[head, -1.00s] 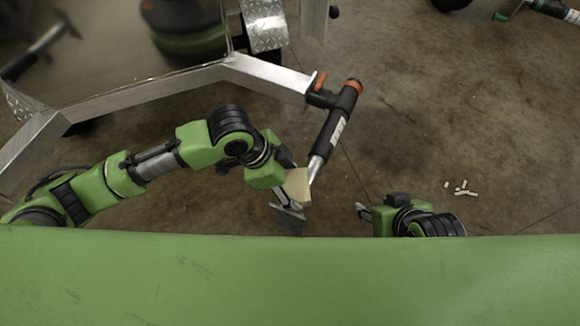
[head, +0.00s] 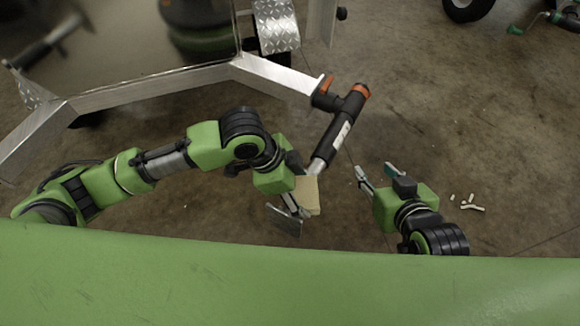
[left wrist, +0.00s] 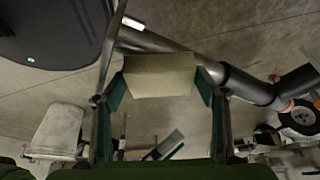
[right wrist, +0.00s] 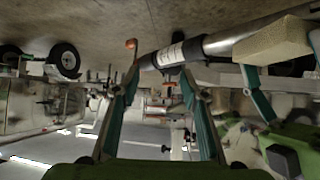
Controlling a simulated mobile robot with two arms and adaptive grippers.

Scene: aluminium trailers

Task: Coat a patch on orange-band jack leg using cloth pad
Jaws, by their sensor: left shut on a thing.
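The jack leg (head: 338,135) is a dark tube with an orange band (head: 361,90), a white label and a bare silver lower tube. It slants from the trailer frame towards me and also shows in the right wrist view (right wrist: 172,54). My left gripper (head: 302,206) is shut on the tan cloth pad (head: 309,190), beside the silver tube's lower end. In the left wrist view the pad (left wrist: 160,76) lies between the fingers, with the silver tube passing behind it. I cannot tell whether they touch. My right gripper (head: 378,170) is open and empty, right of the leg.
The aluminium trailer frame (head: 150,88) spans the upper left, with a tread-plate fender (head: 276,27) above it. Small white pieces (head: 470,203) lie on the floor at right. A wheel (head: 468,6) and a green-handled tool (head: 530,22) are at upper right.

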